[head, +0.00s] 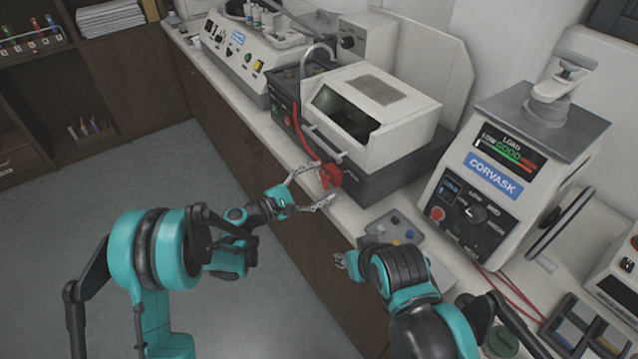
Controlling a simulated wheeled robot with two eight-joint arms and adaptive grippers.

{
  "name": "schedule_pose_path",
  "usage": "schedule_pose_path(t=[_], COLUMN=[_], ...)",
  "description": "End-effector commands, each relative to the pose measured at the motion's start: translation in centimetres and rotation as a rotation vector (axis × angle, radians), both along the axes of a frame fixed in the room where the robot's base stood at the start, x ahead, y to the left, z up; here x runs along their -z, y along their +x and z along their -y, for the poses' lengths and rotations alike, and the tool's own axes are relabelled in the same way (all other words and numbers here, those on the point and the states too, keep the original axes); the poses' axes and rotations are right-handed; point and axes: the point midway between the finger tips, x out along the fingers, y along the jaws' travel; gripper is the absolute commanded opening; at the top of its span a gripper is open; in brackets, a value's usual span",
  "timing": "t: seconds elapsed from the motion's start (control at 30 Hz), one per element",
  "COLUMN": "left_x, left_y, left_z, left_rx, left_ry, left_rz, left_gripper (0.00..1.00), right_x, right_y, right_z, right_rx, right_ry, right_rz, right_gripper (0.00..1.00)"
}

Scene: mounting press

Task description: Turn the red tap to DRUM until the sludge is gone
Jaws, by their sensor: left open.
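The red tap (330,176) sits low at the front left corner of a white and dark grey machine (385,118) on the bench. A red hose (299,130) runs up from near it along the machine's left side. My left gripper (326,184) is open, its two fingers on either side of the tap; I cannot tell whether they touch it. The DRUM marking is too small to read, and no sludge can be made out through the machine's dark window (345,114). My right gripper (341,262) is at the bench's front edge, partly hidden by its own arm.
A grey panel with coloured buttons (395,226) lies on the bench right of the tap. The CORVASK press (497,175) stands further right, with red cables below it. Another control unit (245,50) stands at the back left. The floor (60,220) at left is clear.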

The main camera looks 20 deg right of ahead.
Motion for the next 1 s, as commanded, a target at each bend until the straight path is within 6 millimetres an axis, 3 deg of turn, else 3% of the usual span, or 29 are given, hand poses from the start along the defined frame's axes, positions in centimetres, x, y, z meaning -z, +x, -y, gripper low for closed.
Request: schedule_pose_path(t=[0.13, 0.17, 0.33, 0.67, 1.0], left_x=[-0.04, -0.04, -0.03, -0.01, 0.01], left_y=[0.01, 0.01, 0.01, 0.0, -0.01], left_z=[-0.02, -0.04, -0.05, -0.04, -0.04], left_rx=[0.0, 0.0, -0.001, 0.0, 0.001], left_ry=[0.0, 0.0, 0.001, 0.008, 0.074], left_rz=[0.0, 0.0, 0.0, 0.022, 0.203], left_gripper=[0.72, 0.67, 0.22, 0.22, 0.22], right_x=[-0.04, -0.04, -0.04, -0.03, -0.03], right_y=[0.01, 0.01, 0.01, 0.0, 0.0], right_z=[0.0, 0.0, 0.0, 0.0, 0.0], right_rx=[0.0, 0.0, 0.0, 0.0, 0.0], right_ry=[0.0, 0.0, 0.0, 0.0, 0.0], right_rz=[0.0, 0.0, 0.0, 0.0, 0.0], right_gripper=[0.4, 0.4, 0.4, 0.4, 0.4])
